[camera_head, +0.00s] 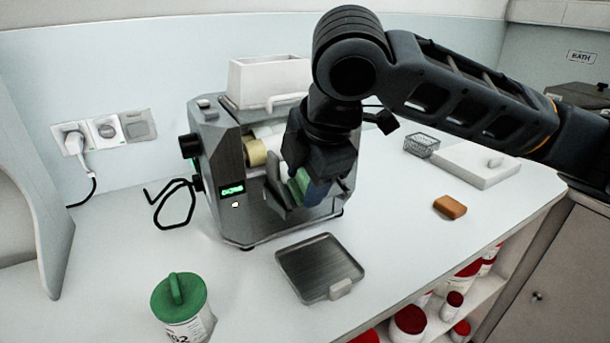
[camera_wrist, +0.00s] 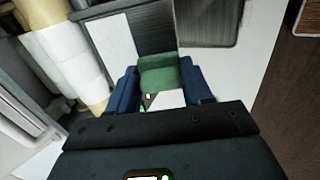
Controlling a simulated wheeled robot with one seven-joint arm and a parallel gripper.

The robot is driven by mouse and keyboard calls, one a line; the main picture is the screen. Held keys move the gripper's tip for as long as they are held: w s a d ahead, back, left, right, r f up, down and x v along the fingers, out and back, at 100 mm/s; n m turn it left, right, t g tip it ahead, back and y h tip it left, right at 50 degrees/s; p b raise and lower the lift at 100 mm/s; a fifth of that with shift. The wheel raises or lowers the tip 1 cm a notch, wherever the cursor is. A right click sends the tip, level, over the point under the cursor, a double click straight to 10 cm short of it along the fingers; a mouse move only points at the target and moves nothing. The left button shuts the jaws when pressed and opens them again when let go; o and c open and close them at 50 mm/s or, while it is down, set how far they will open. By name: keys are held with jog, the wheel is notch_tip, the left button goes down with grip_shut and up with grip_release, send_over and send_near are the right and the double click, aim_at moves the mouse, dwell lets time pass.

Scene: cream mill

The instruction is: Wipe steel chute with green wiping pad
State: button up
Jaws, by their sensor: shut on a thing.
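My gripper (camera_head: 308,188) is at the front of the mill (camera_head: 232,160), pointing down. Its blue fingers are shut on the green wiping pad (camera_head: 299,181). In the wrist view the pad (camera_wrist: 165,74) spans the gap between the fingers. The steel chute (camera_head: 287,212) slopes out of the mill's front below the rollers, partly hidden by my gripper and pad. In the wrist view the chute (camera_wrist: 150,34) is a brushed grey plate just beyond the pad. I cannot tell whether the pad touches it.
A steel tray (camera_head: 318,266) lies before the mill. A green-lidded tub (camera_head: 181,305) stands at front left. An orange-brown block (camera_head: 450,207), wire basket (camera_head: 421,145) and white board (camera_head: 475,165) are to the right.

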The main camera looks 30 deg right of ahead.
jog(key=shift+s+r+p, duration=0.2)
jog(key=shift+r+p, duration=0.85)
jog(key=shift+r, duration=0.25)
jog(key=shift+s+r+p, duration=0.25)
jog(key=shift+r+p, duration=0.85)
jog(key=shift+r, duration=0.25)
jog(key=shift+s+r+p, duration=0.2)
jog(key=shift+r+p, duration=0.85)
jog(key=shift+r, duration=0.25)
jog(key=shift+f, duration=0.1)
